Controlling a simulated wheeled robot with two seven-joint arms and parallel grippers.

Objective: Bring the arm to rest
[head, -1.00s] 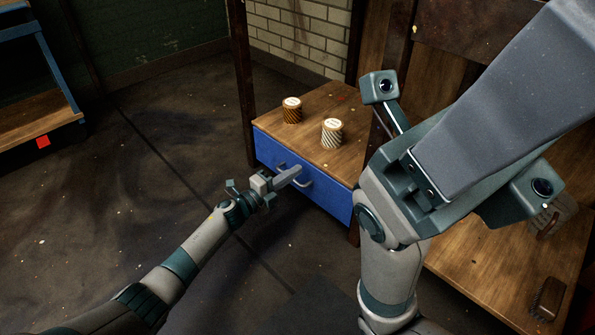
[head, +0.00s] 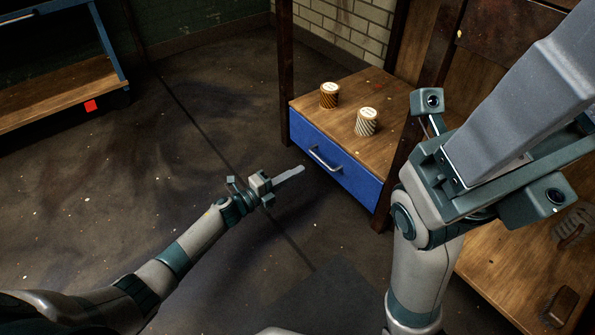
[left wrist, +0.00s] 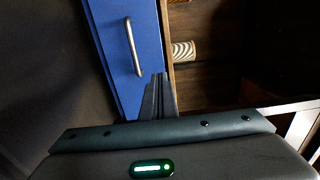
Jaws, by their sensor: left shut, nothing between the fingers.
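My left gripper (head: 300,171) is shut and empty, with its arm reaching in from the lower left. It is over the floor, left of the blue drawer (head: 342,166) and apart from its metal handle (head: 325,160). In the left wrist view the shut fingers (left wrist: 157,95) point toward the blue drawer front (left wrist: 105,45), with the handle (left wrist: 132,47) to their left. My right arm stands large on the right; its hand (head: 520,105) is seen from behind, and its jaws cannot be made out.
A brown-patterned tub (head: 329,95) and a grey-patterned tub (head: 367,121) stand on the wooden top (head: 395,92) above the drawer. A dark brush (head: 560,306) lies on the lower right wooden surface. A blue-framed shelf (head: 60,95) stands at left. Floor between is clear.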

